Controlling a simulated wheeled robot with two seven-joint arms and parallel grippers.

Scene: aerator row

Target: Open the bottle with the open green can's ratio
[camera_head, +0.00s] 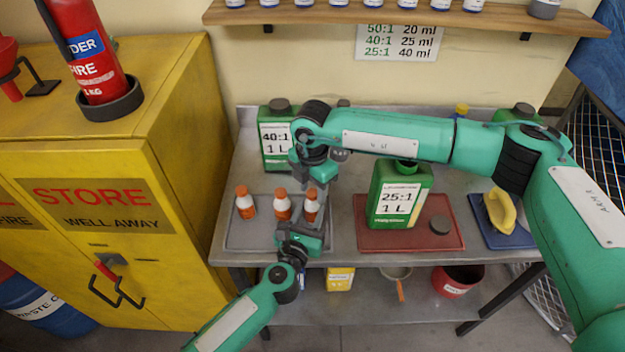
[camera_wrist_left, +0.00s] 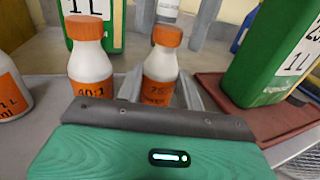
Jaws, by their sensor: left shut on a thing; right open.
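A green can (camera_head: 398,196) labelled 25:1, 1 L stands on a red mat (camera_head: 375,241), with a dark round cap (camera_head: 440,224) lying beside it. Three white bottles with orange caps stand on a grey tray (camera_head: 262,240): a left one (camera_head: 245,204), a middle one (camera_head: 283,208) and a right one (camera_head: 311,208). In the left wrist view the right bottle's label (camera_wrist_left: 158,92) starts with 25, and the middle bottle (camera_wrist_left: 90,72) reads 40:1. My left gripper (camera_head: 304,228) is shut on the right bottle. My right gripper (camera_head: 321,180) is open just above that bottle's cap.
A closed green can (camera_head: 274,140) labelled 40:1 stands behind the tray. A blue mat (camera_head: 510,238) with a yellow item (camera_head: 500,211) lies at right. A wall sign (camera_head: 398,42) lists ratios. A yellow cabinet (camera_head: 180,170) borders the bench on the left.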

